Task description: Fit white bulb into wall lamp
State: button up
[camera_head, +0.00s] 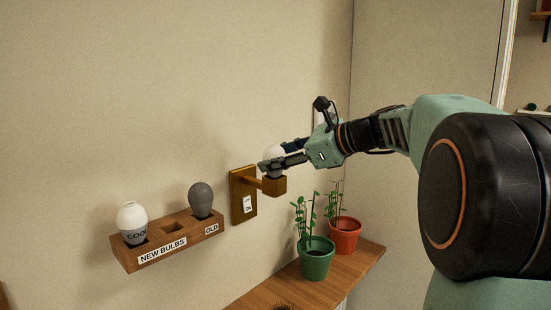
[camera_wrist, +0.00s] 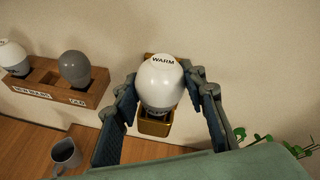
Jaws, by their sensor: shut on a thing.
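The white bulb marked "WARM" (camera_wrist: 161,82) stands upright between the two fingers of my gripper (camera_wrist: 164,92), which is shut on it. The wall lamp (camera_head: 243,192) is a brass plate with a short arm and a square wooden-looking socket (camera_head: 274,186). The bulb (camera_head: 273,152) is at the top of this socket, its base towards the opening. My fingers partly cover it in the head view (camera_head: 280,162). How deep the base sits in the socket cannot be told.
A wooden wall rack (camera_head: 176,240) left of the lamp holds a white "COOL" bulb (camera_head: 132,222) and a grey bulb (camera_head: 201,199) by "OLD"; its middle slot is empty. Green (camera_head: 316,262) and red (camera_head: 343,236) plant pots stand on the shelf below. A grey mug (camera_wrist: 65,153) shows lower left.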

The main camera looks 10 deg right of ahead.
jog(key=o, duration=1.2)
jog(key=shift+f, duration=0.15)
jog(key=shift+c, duration=0.2)
jog(key=shift+r, duration=0.35)
jog(key=v, duration=1.2)
jog(key=shift+b, duration=0.35)
jog(key=shift+f, duration=0.1)
